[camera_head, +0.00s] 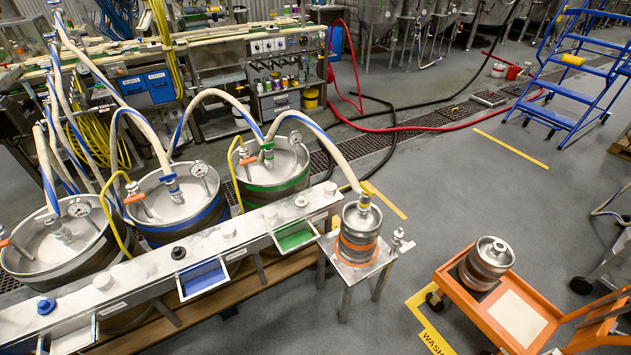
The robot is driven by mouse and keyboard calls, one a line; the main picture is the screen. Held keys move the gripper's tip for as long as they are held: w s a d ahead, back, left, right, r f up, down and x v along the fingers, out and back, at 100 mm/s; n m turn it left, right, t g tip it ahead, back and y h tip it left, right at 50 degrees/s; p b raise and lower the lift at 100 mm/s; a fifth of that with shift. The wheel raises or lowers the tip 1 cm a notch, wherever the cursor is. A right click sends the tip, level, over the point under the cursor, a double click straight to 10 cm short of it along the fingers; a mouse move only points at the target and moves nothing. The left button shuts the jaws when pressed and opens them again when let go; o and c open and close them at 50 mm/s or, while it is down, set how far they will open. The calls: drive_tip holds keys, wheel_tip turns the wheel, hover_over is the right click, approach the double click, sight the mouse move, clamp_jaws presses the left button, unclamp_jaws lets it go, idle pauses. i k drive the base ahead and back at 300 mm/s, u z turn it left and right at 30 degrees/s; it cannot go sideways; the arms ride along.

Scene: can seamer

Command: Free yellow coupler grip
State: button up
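A coupler with a yellow band (364,206) sits upright on top of a small steel keg with orange bands (357,232). A pale hose with a blue stripe (330,152) arcs down to this coupler from the left. The keg stands on a small metal stand (352,272) right of the center. The coupler's grip is too small to make out clearly. My gripper is not in this view.
Three large kegs (180,205) with hoses, gauges and couplers stand at left behind a long metal rail (190,248). A small fitting (399,238) is at the stand's right corner. An orange cart (540,308) carries another small keg (487,262).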

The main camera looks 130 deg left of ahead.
sight(367, 191)
drive_tip(key=u, duration=3.4)
drive_tip(key=i, duration=1.5)
drive_tip(key=u, duration=1.05)
